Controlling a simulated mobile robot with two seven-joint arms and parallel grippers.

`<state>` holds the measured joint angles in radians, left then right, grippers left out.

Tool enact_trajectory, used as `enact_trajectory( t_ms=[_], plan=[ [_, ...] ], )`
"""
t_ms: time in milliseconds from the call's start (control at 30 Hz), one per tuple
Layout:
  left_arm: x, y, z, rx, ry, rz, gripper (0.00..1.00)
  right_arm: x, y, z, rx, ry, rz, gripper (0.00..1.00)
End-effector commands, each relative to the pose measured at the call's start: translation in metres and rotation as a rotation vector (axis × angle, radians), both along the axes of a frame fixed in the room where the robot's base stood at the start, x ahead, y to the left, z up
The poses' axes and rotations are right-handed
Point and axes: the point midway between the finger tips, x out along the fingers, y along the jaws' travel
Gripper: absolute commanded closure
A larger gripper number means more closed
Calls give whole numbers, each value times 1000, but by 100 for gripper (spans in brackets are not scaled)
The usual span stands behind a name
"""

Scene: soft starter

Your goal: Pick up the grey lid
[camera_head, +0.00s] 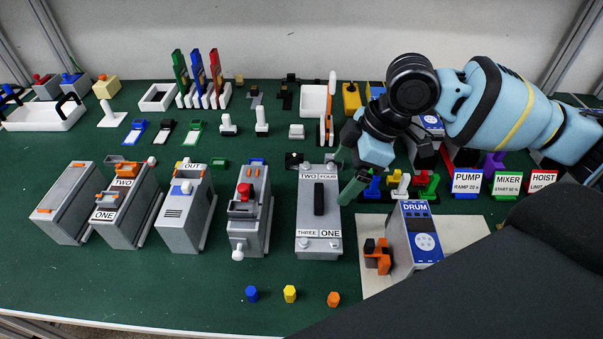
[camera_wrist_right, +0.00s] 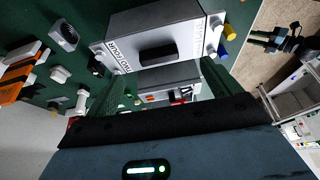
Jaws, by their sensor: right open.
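The grey lid (camera_head: 318,225) has a black bar handle on top and labels reading TWO, FOUR, THREE and ONE. It sits on a grey box in the row of units on the green bench. In the right wrist view the lid (camera_wrist_right: 185,35) is ahead of the fingers, its black handle between their lines. My right gripper (camera_head: 349,172) is open and empty, just right of the lid's far end in the head view. Its green fingers also show in the wrist view (camera_wrist_right: 165,88). I cannot tell the height gap.
Several grey units stand left of the lid, the nearest with a red knob (camera_head: 244,192). The blue DRUM unit (camera_head: 415,235) stands on a pale board to the right. Blue, yellow and orange pegs (camera_head: 290,293) lie in front. The front left of the bench (camera_head: 130,290) is clear.

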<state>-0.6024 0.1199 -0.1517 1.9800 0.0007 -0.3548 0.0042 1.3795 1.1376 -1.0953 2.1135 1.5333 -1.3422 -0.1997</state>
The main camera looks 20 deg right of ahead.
Motion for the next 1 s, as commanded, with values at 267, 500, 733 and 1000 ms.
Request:
enact_trajectory(
  t_ms=[267, 500, 733, 1000],
  plan=[
    [-9, 0, -4, 1, 18, -1, 64, 0, 0, -1, 0, 0, 0, 11],
    [-13, 0, -7, 0, 28, 0, 64, 3, 7, -19, 0, 3, 0, 11],
    [-11, -1, -7, -2, 25, 3, 64, 5, 11, -26, 0, 0, 0, 11],
    [-10, -2, -7, -6, 25, 6, 64, 16, 28, -53, 1, 1, 2, 11]
  ],
)
